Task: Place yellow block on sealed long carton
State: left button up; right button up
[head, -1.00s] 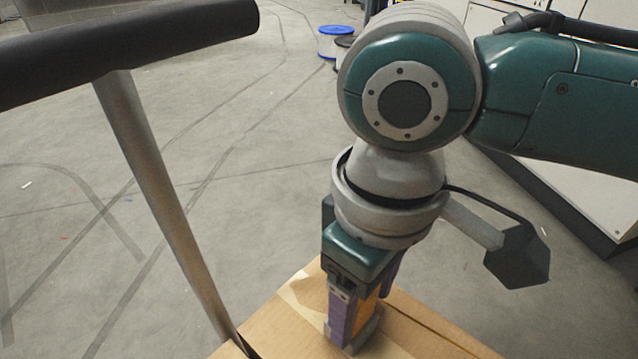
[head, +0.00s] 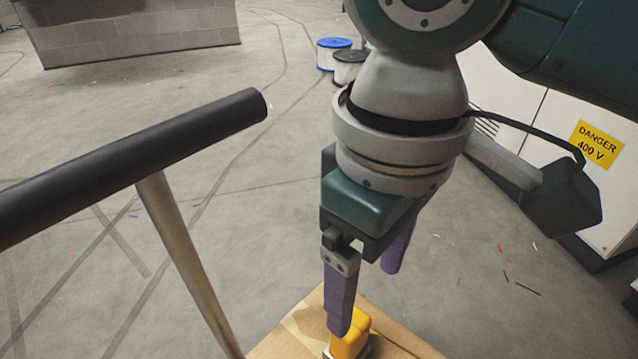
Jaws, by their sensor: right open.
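The yellow block (head: 352,333) stands on top of the cardboard carton (head: 290,337) at the bottom of the head view, with a grey piece at its foot. Its lower part is cut by the frame edge. My right gripper (head: 370,297) is open above the block, its purple fingers apart. The near finger hangs in front of the block's upper left part; I cannot tell whether it touches. The far finger is higher and clear of the block. My left gripper is not in view.
A black handlebar on a metal post (head: 190,250) rises at the left, close to the carton. A white cabinet (head: 560,120) with a danger sign stands at the right. The grey floor between is mostly clear.

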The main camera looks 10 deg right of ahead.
jog(key=s+a+t+y, duration=0.1)
jog(key=s+a+y, duration=0.3)
jog(key=s+a, duration=0.1)
jog(key=s+d+f+m+t+h, duration=0.1)
jog(key=s+d+m+h, duration=0.1)
jog(key=d, duration=0.5)
jog(key=s+d+f+m+t+h, duration=0.1)
jog(key=s+d+m, duration=0.1)
jog(key=s+d, duration=0.2)
jog(key=d, duration=0.3)
jog(key=shift+s+m+t+h, duration=0.3)
jog(key=shift+m+h, duration=0.1)
notch_tip(320, 180, up, 76)
jog(key=p, duration=7.6)
jog(key=shift+f, duration=0.15)
jog(key=shift+a, duration=0.1)
